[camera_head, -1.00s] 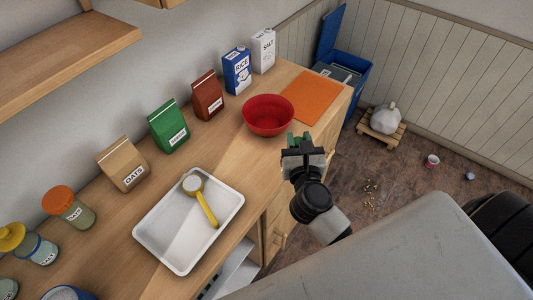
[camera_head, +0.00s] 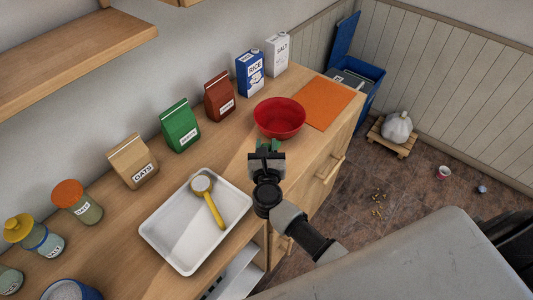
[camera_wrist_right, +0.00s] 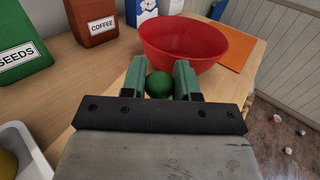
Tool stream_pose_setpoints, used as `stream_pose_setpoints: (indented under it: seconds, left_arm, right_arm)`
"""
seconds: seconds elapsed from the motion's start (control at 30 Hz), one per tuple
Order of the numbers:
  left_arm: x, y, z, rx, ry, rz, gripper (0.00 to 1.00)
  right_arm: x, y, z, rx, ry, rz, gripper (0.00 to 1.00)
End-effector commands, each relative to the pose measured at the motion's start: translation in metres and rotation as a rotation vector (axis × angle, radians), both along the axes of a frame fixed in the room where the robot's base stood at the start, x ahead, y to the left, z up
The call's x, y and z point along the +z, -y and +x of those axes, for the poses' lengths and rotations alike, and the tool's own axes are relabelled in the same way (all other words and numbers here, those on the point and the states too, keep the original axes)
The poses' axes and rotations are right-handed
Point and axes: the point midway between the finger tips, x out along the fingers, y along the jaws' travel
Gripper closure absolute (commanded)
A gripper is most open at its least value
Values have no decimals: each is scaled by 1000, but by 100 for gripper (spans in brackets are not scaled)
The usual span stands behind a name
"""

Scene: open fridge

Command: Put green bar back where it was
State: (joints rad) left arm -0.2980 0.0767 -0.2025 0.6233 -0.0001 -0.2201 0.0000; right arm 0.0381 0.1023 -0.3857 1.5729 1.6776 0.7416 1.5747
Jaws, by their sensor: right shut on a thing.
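My right gripper (camera_head: 267,147) is in front of the red bowl, near the counter's front side. In the right wrist view, its two green fingers (camera_wrist_right: 160,78) are shut on a dark green thing with a round end (camera_wrist_right: 160,85). This appears to be the green bar, seen end-on; its length is hidden. The red bowl (camera_head: 280,118) stands on the wooden counter just beyond the fingers; it also shows in the right wrist view (camera_wrist_right: 185,45). My left gripper is not in view.
A white tray (camera_head: 165,225) holds a yellow-handled scoop (camera_head: 213,207). Bags, jars and cartons line the wall, including a green seeds bag (camera_head: 180,127) and a coffee bag (camera_head: 219,97). An orange mat (camera_head: 328,103) lies right of the bowl. A blue bin (camera_head: 368,80) stands on the floor.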

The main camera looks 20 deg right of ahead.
Motion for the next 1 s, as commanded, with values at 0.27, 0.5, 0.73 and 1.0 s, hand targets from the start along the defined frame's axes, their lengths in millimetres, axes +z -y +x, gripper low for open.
stream_pose_setpoints:
  seconds: [0.27, 0.5, 0.73, 1.0]
  left_arm:
    - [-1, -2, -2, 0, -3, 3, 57]
    - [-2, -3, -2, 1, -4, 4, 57]
    - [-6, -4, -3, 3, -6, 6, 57]
    - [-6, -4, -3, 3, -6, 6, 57]
  right_arm:
    - [-30, 0, 0, 1, -1, -3, 94]
    - [-31, 1, -1, 1, -1, -2, 94]
    - [-34, 1, -1, 0, -1, -1, 58]
    - [-34, 1, -1, 0, -2, -2, 45]
